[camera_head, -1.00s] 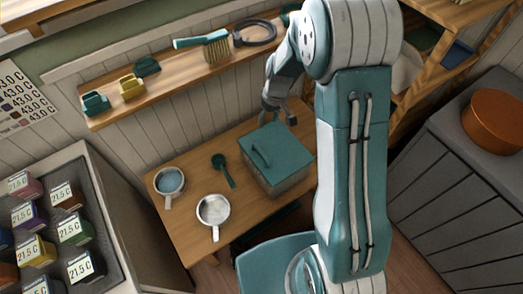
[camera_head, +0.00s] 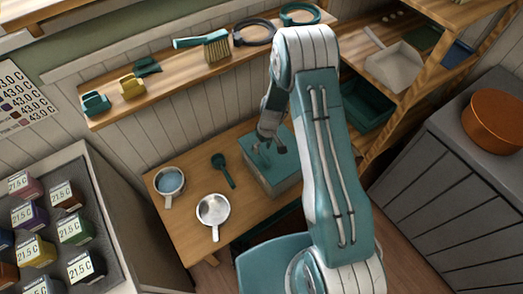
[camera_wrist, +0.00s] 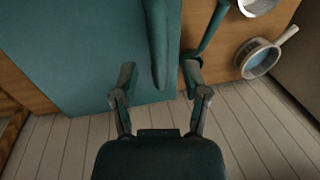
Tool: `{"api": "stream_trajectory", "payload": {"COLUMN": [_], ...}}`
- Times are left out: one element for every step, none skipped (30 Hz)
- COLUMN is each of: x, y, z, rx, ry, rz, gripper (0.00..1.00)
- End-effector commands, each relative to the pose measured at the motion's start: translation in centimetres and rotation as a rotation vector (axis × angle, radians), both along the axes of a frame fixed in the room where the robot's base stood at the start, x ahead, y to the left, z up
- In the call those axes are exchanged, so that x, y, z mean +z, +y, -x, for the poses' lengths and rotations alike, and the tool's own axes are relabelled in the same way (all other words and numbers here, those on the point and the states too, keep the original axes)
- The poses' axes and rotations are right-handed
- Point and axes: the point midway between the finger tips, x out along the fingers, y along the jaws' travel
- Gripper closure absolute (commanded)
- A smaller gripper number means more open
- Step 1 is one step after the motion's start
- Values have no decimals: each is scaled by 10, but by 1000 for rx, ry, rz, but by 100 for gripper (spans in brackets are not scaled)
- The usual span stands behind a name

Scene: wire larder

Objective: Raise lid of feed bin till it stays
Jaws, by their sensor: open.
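The feed bin (camera_head: 283,183) is a box with a teal lid on the wooden table, and the lid lies shut on it. In the wrist view the teal lid (camera_wrist: 85,50) fills the upper left, with its raised bar handle (camera_wrist: 160,45) pointing down between my fingers. My gripper (camera_head: 269,145) is over the lid beside the handle, partly hiding it in the head view. In the wrist view my gripper (camera_wrist: 157,80) is open, one finger on each side of the handle's near end. Whether the fingers touch the lid cannot be told.
A teal scoop (camera_head: 223,170), a pan with blue contents (camera_head: 169,181) and a pale pan (camera_head: 213,209) lie left of the bin on the table (camera_head: 185,228). A wall shelf (camera_head: 165,87) with brushes and hoops runs behind. A shelf unit stands right.

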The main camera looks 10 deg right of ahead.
Motion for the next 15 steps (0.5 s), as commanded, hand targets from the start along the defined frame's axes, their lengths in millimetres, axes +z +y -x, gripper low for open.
{"api": "stream_trajectory", "payload": {"x": [-8, -11, -15, -17, -19, -21, -22, -22, -23, -23, -23, -23, -23, -23, -23], "y": [2, 2, 3, 3, 3, 4, 4, 4, 4, 4, 4, 4, 4, 4, 4], "z": [1, 1, 1, 2, 2, 2, 2, 2, 2, 1, 1, 1, 1, 1, 2], "rx": [-1, -1, -1, 0, 0, 0, 0, 0, 0, 0, 0, 0, 0, 0, 0], "ry": [2, 3, 1, 1, 1, 0, 0, -1, -1, -1, -1, -1, -1, -1, -1], "rz": [0, -1, 0, -1, 0, 0, 0, 0, 0, 0, 0, 0, 0, 0, 0], "gripper": [41, 41, 41, 41, 41, 41, 41, 41, 41, 41, 41, 41, 41, 41, 45]}}
